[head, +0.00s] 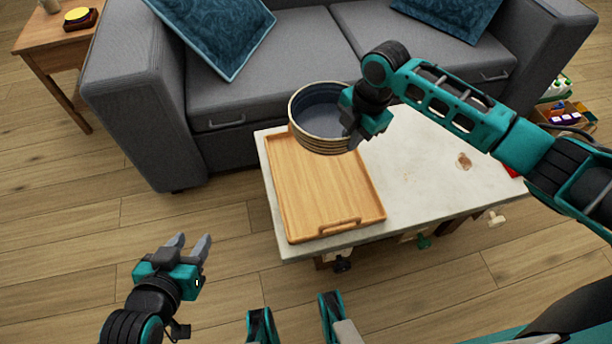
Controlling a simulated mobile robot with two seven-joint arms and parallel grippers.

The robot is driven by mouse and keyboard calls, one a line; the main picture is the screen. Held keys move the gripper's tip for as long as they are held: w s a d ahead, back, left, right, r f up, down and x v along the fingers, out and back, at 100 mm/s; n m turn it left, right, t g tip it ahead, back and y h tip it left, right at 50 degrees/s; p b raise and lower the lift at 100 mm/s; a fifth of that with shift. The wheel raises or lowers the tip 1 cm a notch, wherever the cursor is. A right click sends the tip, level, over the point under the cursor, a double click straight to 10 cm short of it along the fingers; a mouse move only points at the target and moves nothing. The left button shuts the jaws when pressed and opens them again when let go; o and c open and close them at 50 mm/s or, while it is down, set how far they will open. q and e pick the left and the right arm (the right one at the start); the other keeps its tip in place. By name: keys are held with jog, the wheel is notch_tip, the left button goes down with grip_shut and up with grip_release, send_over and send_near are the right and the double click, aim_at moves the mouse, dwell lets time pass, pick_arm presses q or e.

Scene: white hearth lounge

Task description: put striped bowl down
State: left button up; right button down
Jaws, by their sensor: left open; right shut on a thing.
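The striped bowl (319,143) is round, with a dark blue-grey inside and tan banded walls. It is upright over the far end of the wooden tray (322,192); I cannot tell whether it touches the tray. My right gripper (354,138) is shut on the bowl's right wall, and its fingers hide part of that side. My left gripper (190,247) is open and empty, over the floor left of the table.
The tray lies on the left part of a pale-topped low table (425,165). A brown patch (464,160) marks the tabletop. A grey sofa (300,60) stands behind. A wooden side table (50,42) is at far left, and a crate of items (566,115) at right.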

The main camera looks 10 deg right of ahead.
jog(key=shift+w+a+r, duration=0.1)
jog(key=shift+a, duration=0.35)
jog(key=b, duration=0.5)
send_over(333, 196)
notch_tip(333, 196, down, 15)
jog(key=shift+s+d+f+b, duration=0.35)
jog(key=shift+d+f, duration=0.1)
jog(key=shift+f, duration=0.2)
notch_tip(333, 196, down, 4)
jog(key=shift+r+b, duration=0.25)
jog(key=shift+b, duration=0.6)
jog(key=shift+f, duration=0.2)
jog(key=shift+r, duration=0.1)
jog(key=shift+f, duration=0.2)
pick_arm(q)
jog(key=f, duration=0.5)
jog(key=shift+w+d+f, duration=0.2)
jog(key=shift+f, duration=0.05)
pick_arm(e)
jog(key=c, duration=1.2)
grip_release()
